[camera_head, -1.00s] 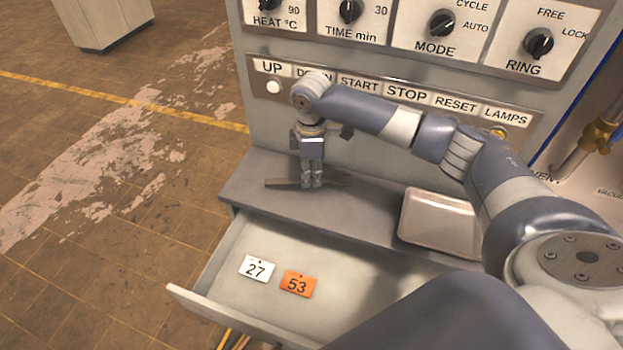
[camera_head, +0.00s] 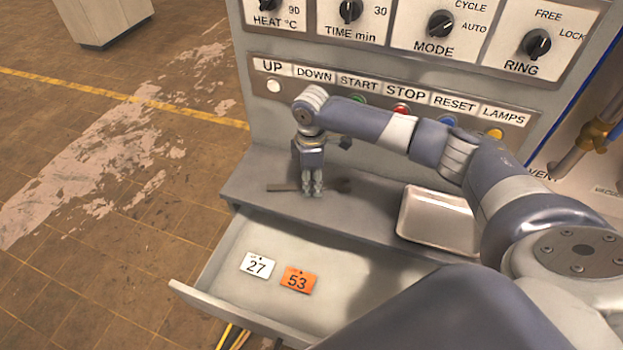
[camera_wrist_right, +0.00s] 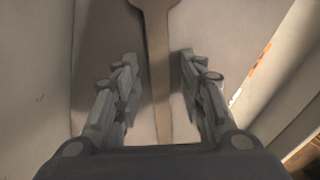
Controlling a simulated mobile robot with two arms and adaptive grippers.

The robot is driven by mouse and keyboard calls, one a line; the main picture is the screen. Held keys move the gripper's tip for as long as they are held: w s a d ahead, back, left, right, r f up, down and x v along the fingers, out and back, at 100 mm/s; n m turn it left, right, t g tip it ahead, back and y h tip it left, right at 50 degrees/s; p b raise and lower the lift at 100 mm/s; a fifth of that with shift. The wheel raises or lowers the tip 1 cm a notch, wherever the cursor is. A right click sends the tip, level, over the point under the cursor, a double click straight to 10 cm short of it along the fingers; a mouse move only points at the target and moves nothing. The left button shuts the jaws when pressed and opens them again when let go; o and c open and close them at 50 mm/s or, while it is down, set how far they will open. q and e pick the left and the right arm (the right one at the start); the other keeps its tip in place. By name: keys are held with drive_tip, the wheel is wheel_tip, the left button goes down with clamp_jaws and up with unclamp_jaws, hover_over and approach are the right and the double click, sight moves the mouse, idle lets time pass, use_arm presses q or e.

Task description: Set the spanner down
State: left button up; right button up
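The spanner (camera_head: 281,188) is a long, flat tool on the grey ledge below the button panel, running left to right in the head view. It appears to lie on the ledge. My right gripper (camera_head: 312,192) points straight down over its middle and hides part of it. In the right wrist view the spanner's handle (camera_wrist_right: 157,70) passes between the fingers of my right gripper (camera_wrist_right: 158,75). The fingers are apart, with a gap on both sides of the handle. My left gripper is not in view.
A shallow metal tray (camera_head: 437,220) stands on the ledge to the right. Below, an open drawer (camera_head: 225,265) holds a white tag 27 (camera_head: 257,265) and an orange tag 53 (camera_head: 297,280). The button panel (camera_head: 400,95) rises close behind my right gripper.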

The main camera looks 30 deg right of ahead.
wheel_tip(320, 180, up, 12)
drive_tip(key=b, duration=0.3)
drive_tip(key=shift+r, duration=0.2)
idle(0.4)
